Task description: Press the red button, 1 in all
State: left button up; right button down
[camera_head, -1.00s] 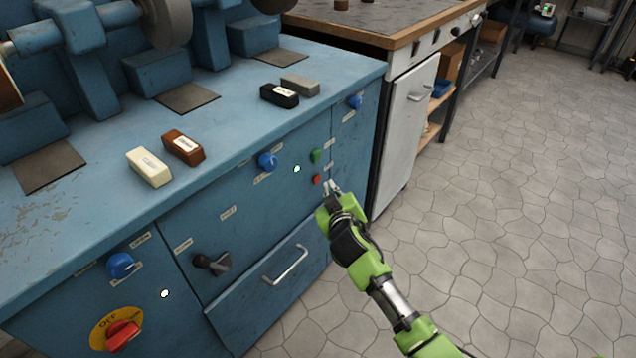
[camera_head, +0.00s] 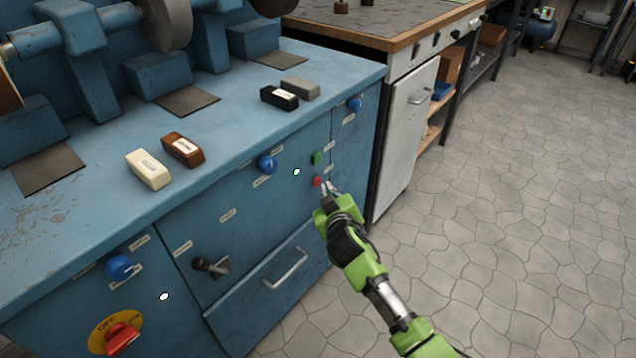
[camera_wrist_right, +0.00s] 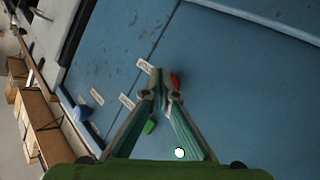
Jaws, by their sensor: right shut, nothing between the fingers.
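The red button (camera_head: 316,182) is on the front panel of the blue machine (camera_head: 225,215), just below a green button (camera_head: 316,158). My right gripper (camera_head: 327,188) is shut and empty. Its tips are close to the red button, slightly right of it in the head view. In the right wrist view the red button (camera_wrist_right: 175,80) shows beside the shut fingertips (camera_wrist_right: 161,78), partly hidden by them. The green button (camera_wrist_right: 149,127) shows between the fingers there. I cannot tell whether the tips touch the panel. My left gripper is not in view.
Blue knobs (camera_head: 267,165), a black lever (camera_head: 210,266), a drawer handle (camera_head: 287,267) and a red rotary switch (camera_head: 122,338) stick out from the panel. Polishing bars (camera_head: 183,149) lie on top. The tiled floor at the right is clear.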

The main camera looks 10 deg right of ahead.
jog(key=shift+w+a, duration=0.1)
dwell(0.6)
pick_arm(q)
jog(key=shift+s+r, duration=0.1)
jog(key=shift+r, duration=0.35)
pick_arm(e)
jog(key=shift+w+a, duration=0.15)
jog(key=shift+w, duration=0.1)
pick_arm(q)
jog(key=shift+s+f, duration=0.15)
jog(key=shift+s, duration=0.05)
pick_arm(e)
jog(key=shift+a, duration=0.1)
